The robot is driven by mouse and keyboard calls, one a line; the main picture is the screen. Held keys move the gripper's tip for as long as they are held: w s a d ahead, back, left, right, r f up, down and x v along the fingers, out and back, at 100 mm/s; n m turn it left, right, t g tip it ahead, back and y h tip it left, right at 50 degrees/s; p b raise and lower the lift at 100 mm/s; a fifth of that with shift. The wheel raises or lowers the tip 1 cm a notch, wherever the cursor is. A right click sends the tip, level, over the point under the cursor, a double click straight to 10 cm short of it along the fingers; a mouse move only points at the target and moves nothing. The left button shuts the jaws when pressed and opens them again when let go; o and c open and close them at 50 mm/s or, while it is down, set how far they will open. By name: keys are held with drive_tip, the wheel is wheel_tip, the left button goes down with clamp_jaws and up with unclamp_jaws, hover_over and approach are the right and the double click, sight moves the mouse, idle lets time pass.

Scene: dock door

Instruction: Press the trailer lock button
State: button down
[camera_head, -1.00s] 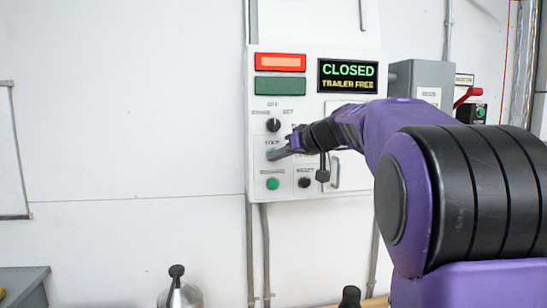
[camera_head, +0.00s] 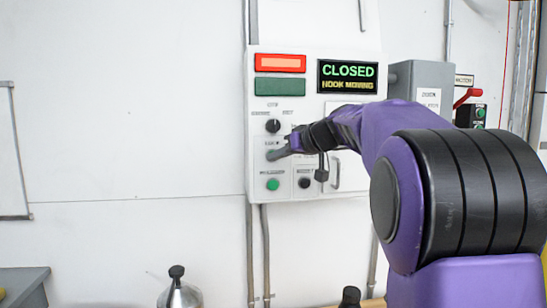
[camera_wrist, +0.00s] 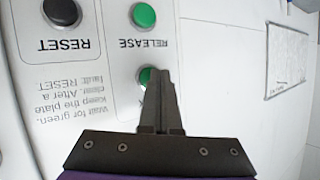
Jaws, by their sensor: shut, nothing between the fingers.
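The control panel (camera_head: 260,192) is a pale box on the wall. A green button (camera_wrist: 143,76), the one under the LOCK label, is partly covered by my gripper (camera_wrist: 160,75) in the wrist view. The tip looks touching or very close to the button. The display (camera_head: 348,76) reads CLOSED and HOOK MOVING.
The green RELEASE button (camera_head: 272,184) and black RESET button (camera_head: 304,182) sit just below. A black selector knob (camera_head: 273,126) sits above. Right of the panel are a grey box (camera_head: 428,75) and a red lever (camera_head: 467,96).

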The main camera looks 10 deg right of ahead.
drive_tip(key=shift+s, duration=0.1)
idle(0.3)
drive_tip(key=shift+s+b, duration=0.75)
drive_tip(key=shift+b, duration=0.05)
drive_tip(key=shift+s+b, duration=1.85)
drive_tip(key=shift+s, duration=0.65)
